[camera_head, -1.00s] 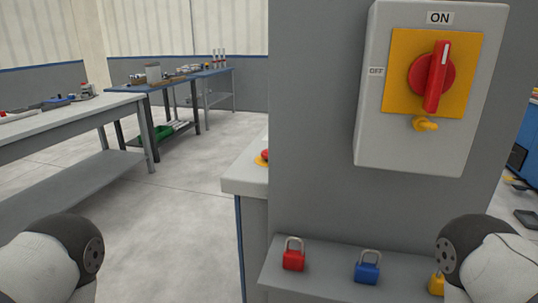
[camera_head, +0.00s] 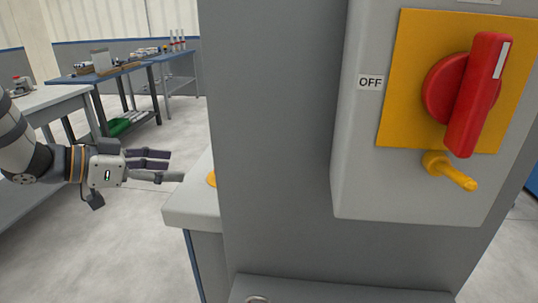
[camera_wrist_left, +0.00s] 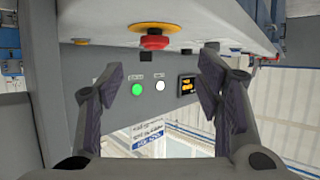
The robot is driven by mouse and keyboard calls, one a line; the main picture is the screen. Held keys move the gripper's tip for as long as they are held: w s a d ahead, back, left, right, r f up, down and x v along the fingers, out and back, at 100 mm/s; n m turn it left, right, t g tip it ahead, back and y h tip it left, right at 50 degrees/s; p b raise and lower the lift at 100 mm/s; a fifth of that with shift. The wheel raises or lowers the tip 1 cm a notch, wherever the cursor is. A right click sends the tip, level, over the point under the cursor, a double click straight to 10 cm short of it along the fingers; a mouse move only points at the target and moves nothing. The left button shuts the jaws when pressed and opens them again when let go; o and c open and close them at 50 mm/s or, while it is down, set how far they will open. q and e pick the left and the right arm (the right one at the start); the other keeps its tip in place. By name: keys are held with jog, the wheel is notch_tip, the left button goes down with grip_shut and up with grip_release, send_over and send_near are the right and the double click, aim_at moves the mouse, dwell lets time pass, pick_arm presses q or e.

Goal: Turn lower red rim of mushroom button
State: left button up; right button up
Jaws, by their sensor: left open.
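The mushroom button shows in the left wrist view as a red head (camera_wrist_left: 154,42) with a lower red rim, on a yellow base (camera_wrist_left: 152,28). In that view it is beyond the fingertips and between them, near the top. In the head view only a yellow sliver of its base (camera_head: 211,179) shows at the bench edge; the grey column hides the rest. My left gripper (camera_head: 168,166) reaches in from the left, just short of the bench, its fingers pointing right. It is open and empty, apart from the button. Its fingers also frame the left wrist view (camera_wrist_left: 162,75). My right gripper is out of view.
A grey switch box with a red rotary handle (camera_head: 474,97) and yellow tab (camera_head: 450,171) stands close at right. The grey column (camera_head: 275,150) stands beside the bench (camera_head: 190,205). Green (camera_wrist_left: 138,90) and white (camera_wrist_left: 160,86) lights are on a panel.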

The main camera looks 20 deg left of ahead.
pick_arm(q)
jog(key=shift+w+d+r+h, duration=0.1)
jog(key=shift+r+h, duration=0.2)
jog(key=shift+r, duration=0.1)
jog(key=shift+w+d+f, duration=0.15)
jog(key=shift+d, duration=0.15)
jog(key=x, duration=1)
jog(key=shift+w+d+f, duration=0.15)
jog(key=shift+d+f, duration=0.1)
jog(key=c, duration=1.2)
